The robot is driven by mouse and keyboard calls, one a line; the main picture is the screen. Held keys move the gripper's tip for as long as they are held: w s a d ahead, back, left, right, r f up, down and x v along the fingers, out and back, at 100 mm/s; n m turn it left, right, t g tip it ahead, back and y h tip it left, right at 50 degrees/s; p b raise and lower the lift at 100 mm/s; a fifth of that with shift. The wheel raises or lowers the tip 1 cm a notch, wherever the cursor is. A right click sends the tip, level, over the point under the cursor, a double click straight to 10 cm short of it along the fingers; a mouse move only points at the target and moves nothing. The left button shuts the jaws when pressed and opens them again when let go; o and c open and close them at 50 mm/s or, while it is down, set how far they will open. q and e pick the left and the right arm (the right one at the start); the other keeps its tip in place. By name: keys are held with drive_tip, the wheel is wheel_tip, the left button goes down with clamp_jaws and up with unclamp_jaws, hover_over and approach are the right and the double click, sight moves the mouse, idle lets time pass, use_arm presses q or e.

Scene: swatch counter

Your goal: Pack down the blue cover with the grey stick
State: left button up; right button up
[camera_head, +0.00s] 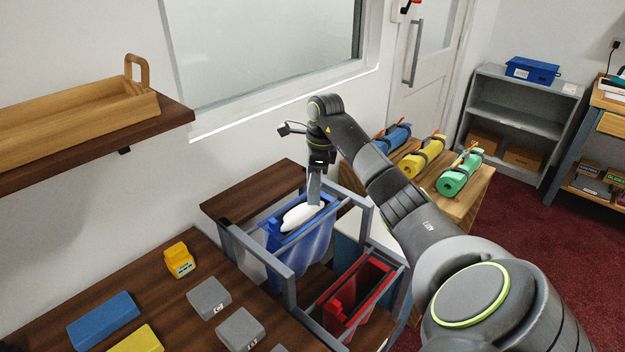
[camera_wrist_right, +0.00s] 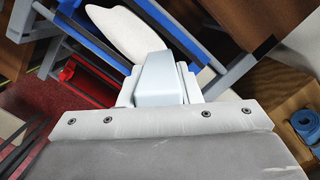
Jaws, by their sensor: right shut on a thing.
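The blue cover (camera_head: 287,258) hangs as a blue bag-like piece in a grey frame, with blue bars along its top. A white rounded thing (camera_head: 303,216) bulges at its mouth. My right gripper (camera_head: 320,165) is above the mouth, shut on the grey stick (camera_head: 314,187), which points down. The stick's lower end is at the white thing; I cannot tell whether they touch. In the right wrist view, the pale stick (camera_wrist_right: 158,80) sits between the jaws, with the white thing (camera_wrist_right: 125,30) and blue bars beyond. My left gripper is not in view.
A red bag-like holder (camera_head: 352,296) hangs beside the blue one in the grey frame (camera_head: 282,262). Grey blocks (camera_head: 209,298), a blue block (camera_head: 103,319) and a yellow item (camera_head: 179,260) lie on the dark counter. Rolled mats (camera_head: 423,157) lie on a bench behind my right arm.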

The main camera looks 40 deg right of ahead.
drive_tip(key=shift+r+p, duration=3.1)
drive_tip(key=shift+r, duration=2.35)
drive_tip(key=shift+a, duration=0.1)
drive_tip(key=a+f+m+h+p, duration=0.1)
drive_tip(key=a+f+m+p, duration=0.1)
drive_tip(key=a+m+p, duration=0.7)
drive_tip(key=shift+s+a+t, duration=0.3)
drive_tip(key=shift+s, duration=0.05)
drive_tip(key=shift+f, duration=0.25)
wheel_tip(320, 180, down, 9)
drive_tip(key=b, duration=0.7)
drive_tip(key=shift+r+b, duration=0.15)
drive_tip(key=shift+b, duration=0.15)
